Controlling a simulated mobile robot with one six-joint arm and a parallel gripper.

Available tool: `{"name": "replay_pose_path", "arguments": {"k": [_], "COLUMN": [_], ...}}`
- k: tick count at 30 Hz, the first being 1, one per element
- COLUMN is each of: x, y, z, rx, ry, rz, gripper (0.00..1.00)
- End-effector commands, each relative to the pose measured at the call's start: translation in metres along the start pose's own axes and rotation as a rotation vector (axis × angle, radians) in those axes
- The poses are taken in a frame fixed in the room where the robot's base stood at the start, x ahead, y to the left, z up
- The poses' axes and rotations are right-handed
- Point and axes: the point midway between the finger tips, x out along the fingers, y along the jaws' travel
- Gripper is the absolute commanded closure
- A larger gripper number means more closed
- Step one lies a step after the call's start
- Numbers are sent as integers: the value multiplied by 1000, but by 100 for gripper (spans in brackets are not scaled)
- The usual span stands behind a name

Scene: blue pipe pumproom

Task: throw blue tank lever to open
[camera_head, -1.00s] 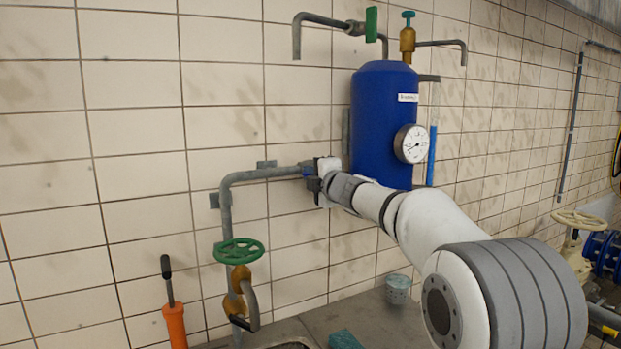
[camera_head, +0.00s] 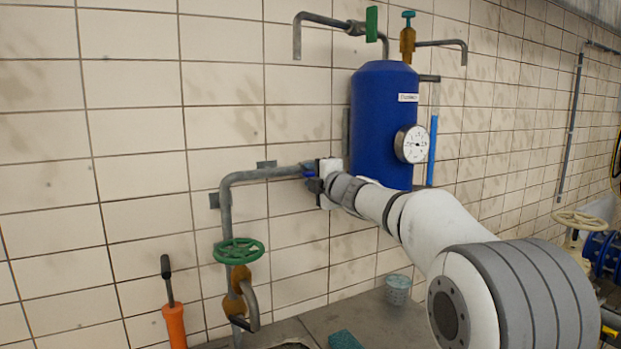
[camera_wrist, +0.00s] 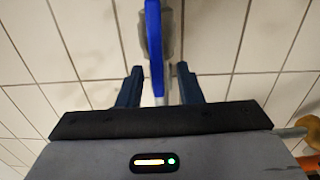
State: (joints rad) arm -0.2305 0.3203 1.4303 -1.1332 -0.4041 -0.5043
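The blue tank (camera_head: 382,125) is fixed to the tiled wall, with a round white gauge (camera_head: 412,144) on its front. A small blue lever (camera_head: 308,171) sits on the grey pipe left of the tank, partly hidden by my gripper. In the wrist view the blue lever (camera_wrist: 154,45) is a long narrow bar reaching down from the top edge. My gripper (camera_wrist: 159,86) is open, with one dark finger on each side of the lever's near end and gaps visible on both sides. The head view shows my gripper (camera_head: 317,184) at the lever, left of the tank.
A grey pipe (camera_head: 228,205) bends down to a green handwheel (camera_head: 239,251). A green lever (camera_head: 371,24) and a brass valve (camera_head: 407,40) are above the tank. An orange-handled tool (camera_head: 175,325) stands at lower left. A cup (camera_head: 397,289) is on the counter below.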

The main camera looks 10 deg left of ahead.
Motion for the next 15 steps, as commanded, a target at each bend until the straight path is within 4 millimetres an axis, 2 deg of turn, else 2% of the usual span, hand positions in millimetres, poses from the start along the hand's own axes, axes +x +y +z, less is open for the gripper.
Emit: {"name": "replay_pose_path", "arguments": {"k": [9,15], "x": [-51,-68], "y": [-2,-2], "z": [0,0], "rx": [0,1], "ry": [-1,-1], "rz": [0,-2], "gripper": [67,67]}}
